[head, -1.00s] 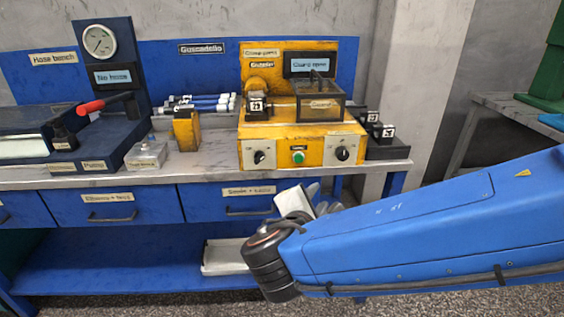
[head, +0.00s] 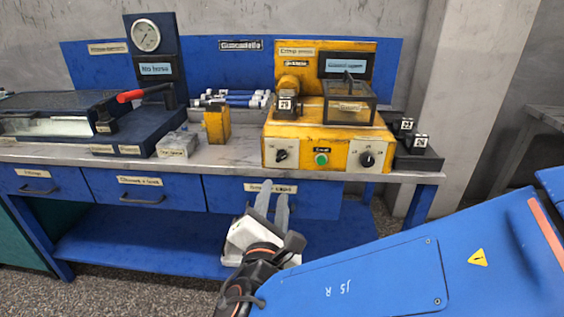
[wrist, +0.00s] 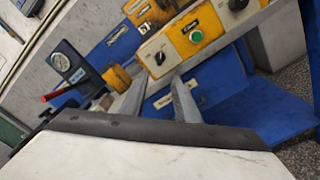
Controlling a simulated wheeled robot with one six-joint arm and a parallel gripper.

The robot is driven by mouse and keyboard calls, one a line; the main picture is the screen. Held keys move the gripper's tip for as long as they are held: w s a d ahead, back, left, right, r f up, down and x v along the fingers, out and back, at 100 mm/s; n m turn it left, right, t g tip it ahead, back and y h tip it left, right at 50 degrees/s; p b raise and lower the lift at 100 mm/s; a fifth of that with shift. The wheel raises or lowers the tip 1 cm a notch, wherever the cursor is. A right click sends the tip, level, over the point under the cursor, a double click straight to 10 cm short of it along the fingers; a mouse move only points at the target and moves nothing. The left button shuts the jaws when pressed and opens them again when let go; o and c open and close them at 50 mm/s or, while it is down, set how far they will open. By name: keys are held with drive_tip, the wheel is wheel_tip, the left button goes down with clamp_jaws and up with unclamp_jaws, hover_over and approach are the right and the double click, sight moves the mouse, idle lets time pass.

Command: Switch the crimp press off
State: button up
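The yellow crimp press (head: 330,150) stands on the bench with a clear-sided guard box and a screen on top. Its front panel has a left black knob (head: 280,155), a green button (head: 321,159) and a right black knob (head: 367,159). In the wrist view the left knob (wrist: 160,57), green button (wrist: 196,37) and right knob (wrist: 238,4) show beyond my fingers. The labels are too small to read surely. My gripper (head: 273,198) is open and empty, in front of the drawers and below the press panel. Its two grey fingers stand apart.
A blue hose bench with a gauge (head: 146,36) and red-handled lever (head: 131,96) stands at left. A yellow block (head: 217,124) and a small clear box (head: 178,144) sit left of the press. Black blocks (head: 418,153) stand at its right. Drawers (head: 145,193) run below the bench top.

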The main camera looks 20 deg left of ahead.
sight(281, 159)
drive_tip(key=x, duration=1.4)
drive_tip(key=shift+w, duration=0.4)
clamp_jaws()
